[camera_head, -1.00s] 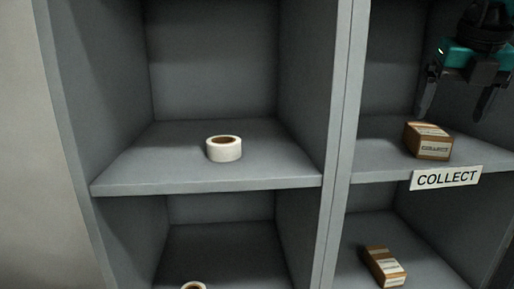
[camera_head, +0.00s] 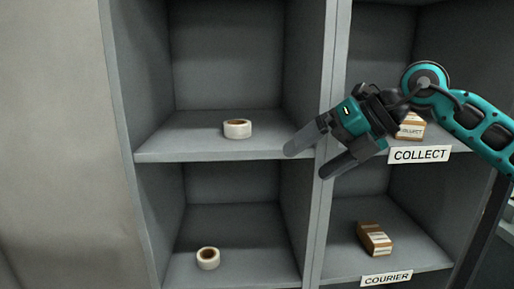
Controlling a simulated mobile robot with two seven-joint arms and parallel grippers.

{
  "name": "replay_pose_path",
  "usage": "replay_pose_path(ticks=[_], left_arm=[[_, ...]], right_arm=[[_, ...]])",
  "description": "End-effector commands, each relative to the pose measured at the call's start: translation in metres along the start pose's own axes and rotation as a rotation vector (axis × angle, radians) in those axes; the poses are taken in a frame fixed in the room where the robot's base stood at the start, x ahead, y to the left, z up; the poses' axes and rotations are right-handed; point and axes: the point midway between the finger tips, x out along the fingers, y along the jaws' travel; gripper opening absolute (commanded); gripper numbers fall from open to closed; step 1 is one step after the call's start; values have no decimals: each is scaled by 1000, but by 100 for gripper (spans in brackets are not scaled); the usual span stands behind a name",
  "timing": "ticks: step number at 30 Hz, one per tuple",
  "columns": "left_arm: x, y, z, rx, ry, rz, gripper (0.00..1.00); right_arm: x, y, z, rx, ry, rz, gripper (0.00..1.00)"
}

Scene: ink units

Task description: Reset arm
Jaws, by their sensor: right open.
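My right gripper (camera_head: 314,162) is open and empty. It reaches in from the right, in front of the grey shelf unit's middle divider, with its fingers pointing left and down. A brown box with a white label (camera_head: 410,131) sits on the shelf above the COLLECT sign (camera_head: 419,155), partly hidden by my right arm. A second brown box (camera_head: 374,238) lies in the compartment below, above the COURIER sign (camera_head: 387,278). My left gripper is not in view.
A white tape roll (camera_head: 237,129) sits on the upper left shelf. Another tape roll (camera_head: 208,258) is in the lower left compartment. The grey divider (camera_head: 325,215) stands just behind the right gripper's fingers. A plain wall (camera_head: 55,150) is at the left.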

Motion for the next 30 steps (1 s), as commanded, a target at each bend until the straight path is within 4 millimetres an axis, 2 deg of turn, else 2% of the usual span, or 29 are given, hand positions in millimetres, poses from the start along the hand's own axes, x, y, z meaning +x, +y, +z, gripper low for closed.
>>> replay_pose_path(ticks=[1,3,6,10,12,14,17,20,23,26,27,29,30], left_arm=[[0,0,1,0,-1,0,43],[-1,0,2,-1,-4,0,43],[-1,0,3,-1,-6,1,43],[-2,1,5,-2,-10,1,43],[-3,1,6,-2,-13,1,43],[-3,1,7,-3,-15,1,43],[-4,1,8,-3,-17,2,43],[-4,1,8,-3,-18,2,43],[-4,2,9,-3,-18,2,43],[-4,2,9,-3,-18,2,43],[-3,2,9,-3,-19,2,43],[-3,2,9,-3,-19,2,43],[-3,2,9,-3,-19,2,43]], right_arm=[[22,20,-11,4,1,134,94],[37,47,-20,24,-22,306,94],[48,78,-29,88,-70,534,94],[46,108,-33,245,-171,826,94],[39,113,-31,367,-246,969,94],[32,110,-27,488,-319,1073,94],[21,89,-21,722,-455,1204,94],[16,50,-20,986,-601,1273,94],[19,0,-30,1274,-749,1277,94],[30,-56,-56,1574,-890,1207,94],[36,-78,-72,1695,-941,1159,94],[46,-109,-100,1875,-1012,1064,94],[53,-128,-122,1995,-1053,987,94]])
